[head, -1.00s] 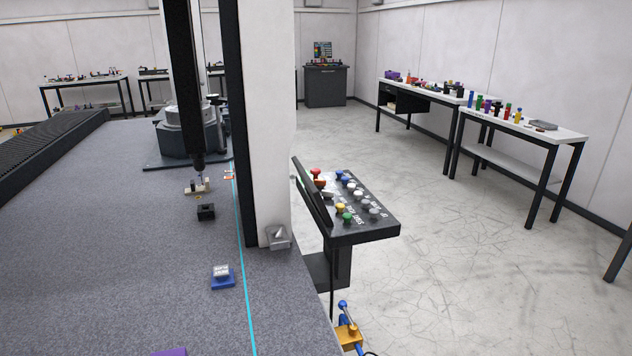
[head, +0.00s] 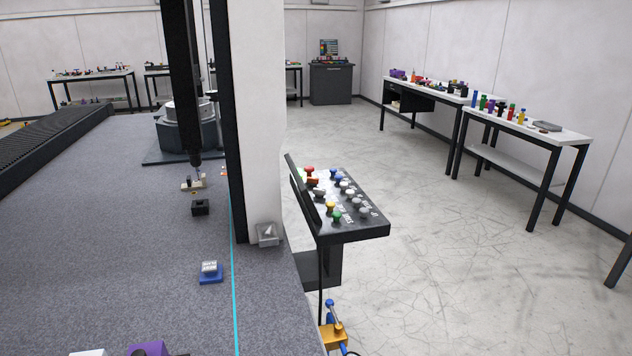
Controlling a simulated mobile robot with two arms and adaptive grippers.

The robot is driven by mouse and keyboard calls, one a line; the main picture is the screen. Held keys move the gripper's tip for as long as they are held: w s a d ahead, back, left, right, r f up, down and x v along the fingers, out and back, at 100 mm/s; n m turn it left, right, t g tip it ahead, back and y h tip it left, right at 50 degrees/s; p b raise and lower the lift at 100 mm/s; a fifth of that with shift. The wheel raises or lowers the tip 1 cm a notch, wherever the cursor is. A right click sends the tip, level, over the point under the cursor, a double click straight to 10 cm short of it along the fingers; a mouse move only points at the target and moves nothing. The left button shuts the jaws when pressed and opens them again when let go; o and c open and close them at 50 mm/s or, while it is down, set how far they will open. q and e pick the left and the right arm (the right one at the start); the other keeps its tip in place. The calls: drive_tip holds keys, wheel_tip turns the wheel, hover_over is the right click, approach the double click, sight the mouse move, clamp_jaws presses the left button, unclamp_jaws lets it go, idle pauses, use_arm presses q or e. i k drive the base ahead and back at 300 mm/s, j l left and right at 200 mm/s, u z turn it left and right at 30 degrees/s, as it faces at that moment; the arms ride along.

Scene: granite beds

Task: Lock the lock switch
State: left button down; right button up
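No part is clearly marked as the lock switch, so I cannot tell which it is. A blue block with a pale labelled top (head: 210,272) sits on the granite bed (head: 130,270). A purple thing with a dark part on top (head: 150,349) and a white thing (head: 88,352) are cut off by the bottom edge. A black control panel (head: 352,228) with several coloured knobs stands right of the bed. Neither of my grippers is in view.
A tall white column (head: 258,110) rises at the bed's right side, with a grey block (head: 267,235) at its foot. A small black block (head: 201,208) lies on the bed. Tables (head: 530,130) stand along the right wall. The floor between is clear.

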sight(313, 180)
drive_tip(key=l+u, duration=0.25)
drive_tip(key=l, duration=1.65)
drive_tip(key=i+l+u, duration=0.1)
drive_tip(key=i+l, duration=0.15)
drive_tip(key=l, duration=0.15)
drive_tip(key=i+l+u, duration=0.1)
drive_tip(key=i+l, duration=0.15)
drive_tip(key=l, duration=0.15)
drive_tip(key=i+l+u, duration=0.15)
drive_tip(key=l, duration=0.25)
drive_tip(key=i+u, duration=0.1)
drive_tip(key=i, duration=0.45)
drive_tip(key=i+l, duration=0.15)
drive_tip(key=i, duration=0.35)
drive_tip(key=i+l+u, duration=0.15)
drive_tip(key=i, duration=0.4)
